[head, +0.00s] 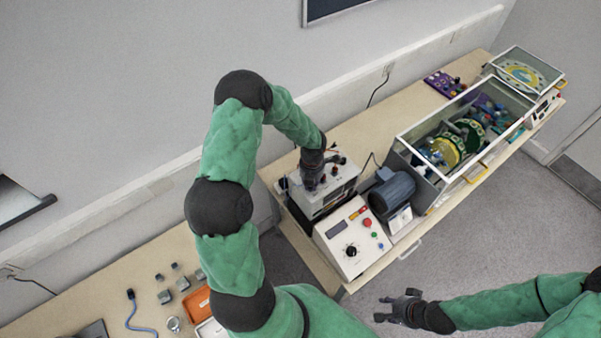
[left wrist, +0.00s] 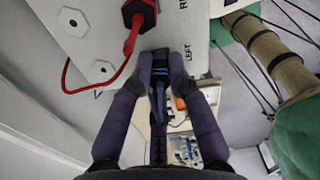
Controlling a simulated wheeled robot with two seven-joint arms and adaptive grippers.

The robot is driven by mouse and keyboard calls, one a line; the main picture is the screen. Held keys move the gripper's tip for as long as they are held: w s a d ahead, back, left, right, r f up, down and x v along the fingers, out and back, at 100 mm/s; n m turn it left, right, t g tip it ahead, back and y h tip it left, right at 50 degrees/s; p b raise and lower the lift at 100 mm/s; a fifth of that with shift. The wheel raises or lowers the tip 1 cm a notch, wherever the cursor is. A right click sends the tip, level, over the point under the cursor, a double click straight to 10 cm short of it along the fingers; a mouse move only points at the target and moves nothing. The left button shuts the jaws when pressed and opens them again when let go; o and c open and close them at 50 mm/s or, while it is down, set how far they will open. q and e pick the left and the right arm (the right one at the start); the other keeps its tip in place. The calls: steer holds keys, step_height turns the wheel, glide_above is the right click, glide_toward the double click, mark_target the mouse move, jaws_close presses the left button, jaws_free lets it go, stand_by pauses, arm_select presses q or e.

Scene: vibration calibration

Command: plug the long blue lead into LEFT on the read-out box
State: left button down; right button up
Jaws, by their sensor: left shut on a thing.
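The read-out box (head: 335,190) stands on the bench, and my left gripper (head: 314,172) is down at its top. In the left wrist view its pale panel (left wrist: 180,25) carries the word LEFT right beside the fingertips. There my left gripper (left wrist: 161,72) is shut on the long blue lead (left wrist: 159,95), whose end is at the panel edge. The fingers hide the plug tip and any LEFT socket, so I cannot tell whether it is seated. My right gripper (head: 402,307) is open and empty over the floor side, away from the bench.
A red plug (left wrist: 139,14) with a red lead sits in the panel beside my left fingers. A control box (head: 352,238), a motor (head: 391,190) and a glazed rig (head: 465,135) stand nearby. Another blue cable (head: 135,318) and small blocks lie on the left bench.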

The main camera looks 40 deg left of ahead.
arm_select(q)
steer(key=shift+m, duration=0.3)
steer(key=shift+m, duration=0.6)
steer(key=c, duration=1.1)
jaws_free()
